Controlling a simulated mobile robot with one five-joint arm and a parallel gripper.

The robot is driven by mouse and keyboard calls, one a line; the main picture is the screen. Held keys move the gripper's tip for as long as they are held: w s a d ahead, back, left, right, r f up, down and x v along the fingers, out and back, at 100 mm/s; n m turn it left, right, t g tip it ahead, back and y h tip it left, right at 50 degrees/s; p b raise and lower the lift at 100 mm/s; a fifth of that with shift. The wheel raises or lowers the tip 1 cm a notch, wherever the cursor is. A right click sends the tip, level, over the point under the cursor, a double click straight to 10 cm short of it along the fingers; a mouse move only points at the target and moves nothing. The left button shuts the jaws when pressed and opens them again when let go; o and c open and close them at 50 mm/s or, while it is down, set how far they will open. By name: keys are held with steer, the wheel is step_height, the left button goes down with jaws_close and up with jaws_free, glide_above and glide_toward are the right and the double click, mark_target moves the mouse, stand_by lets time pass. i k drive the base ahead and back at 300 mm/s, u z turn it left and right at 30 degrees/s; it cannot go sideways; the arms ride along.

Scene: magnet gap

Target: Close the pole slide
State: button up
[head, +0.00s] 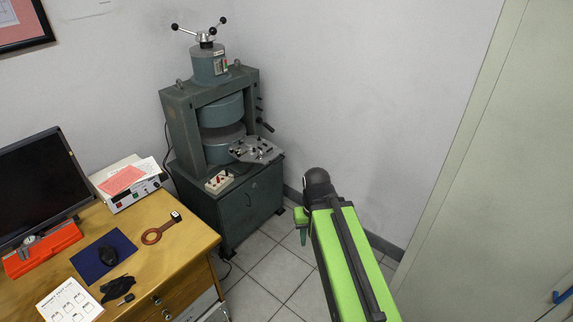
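A grey-green magnet press (180,125) stands on a dark cabinet in the back corner. Its upper pole (221,110) and lower pole (222,150) are thick round blocks with a narrow gap between them. A three-armed handle (205,38) with black knobs tops it, and small dark levers (265,124) stick out at its right side. I cannot tell which part is the pole slide. My gripper (302,228) is at the right of the cabinet, apart from it, partly hidden by my green arm.
A wooden desk (185,245) at left holds a monitor (40,182), a white instrument (128,184), a copper-coloured ring tool (160,228) and a blue mat (88,262). A small switch box (219,182) sits on the cabinet's front edge. Tiled floor (262,290) is clear between desk and arm.

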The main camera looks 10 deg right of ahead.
mark_target(267, 152)
steer(key=u, duration=0.25)
steer(key=i, duration=0.9)
steer(key=u, duration=1.75)
steer(key=k, duration=0.75)
steer(key=z, duration=0.55)
steer(key=i, duration=0.95)
steer(key=u, duration=0.05)
